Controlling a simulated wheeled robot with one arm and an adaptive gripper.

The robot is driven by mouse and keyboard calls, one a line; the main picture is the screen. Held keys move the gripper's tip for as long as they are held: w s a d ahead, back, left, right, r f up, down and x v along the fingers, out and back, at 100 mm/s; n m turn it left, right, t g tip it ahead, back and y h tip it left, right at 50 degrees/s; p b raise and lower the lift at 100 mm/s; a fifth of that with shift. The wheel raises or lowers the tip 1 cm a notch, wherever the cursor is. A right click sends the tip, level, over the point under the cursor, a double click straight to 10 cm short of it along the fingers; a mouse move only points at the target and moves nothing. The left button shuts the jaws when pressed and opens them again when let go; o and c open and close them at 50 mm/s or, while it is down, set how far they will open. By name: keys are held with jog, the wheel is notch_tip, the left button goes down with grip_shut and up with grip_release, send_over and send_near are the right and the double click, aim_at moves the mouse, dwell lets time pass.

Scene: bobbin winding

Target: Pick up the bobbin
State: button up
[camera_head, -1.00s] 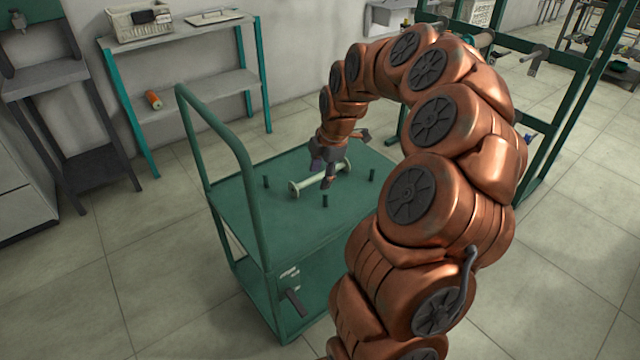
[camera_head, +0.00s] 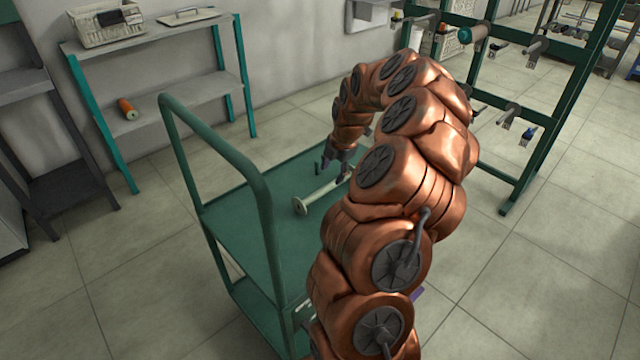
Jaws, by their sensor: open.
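A pale cream bobbin (camera_head: 318,197) lies on its side on the top deck of the green cart (camera_head: 245,225). Its left flange faces me, and its right end is hidden behind my copper arm. My gripper (camera_head: 335,172) points down at the bobbin, close to its middle or right part. The jaws are open, with dark fingers around or just above the bobbin; I cannot tell whether they touch it.
The cart's green push handle (camera_head: 215,140) rises on the left. A shelf (camera_head: 165,105) by the wall carries an orange spool (camera_head: 127,109) and a basket (camera_head: 103,24). A green rack (camera_head: 540,150) with pegs stands at the right. Tiled floor is clear at the lower left.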

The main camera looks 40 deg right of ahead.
aim_at(330, 186)
jog(key=shift+s+d+x, duration=0.1)
jog(key=shift+x, duration=0.65)
jog(key=shift+s+d+x, duration=0.1)
jog(key=shift+x, duration=0.7)
jog(key=x, duration=0.4)
jog(key=shift+f, duration=0.1)
grip_shut()
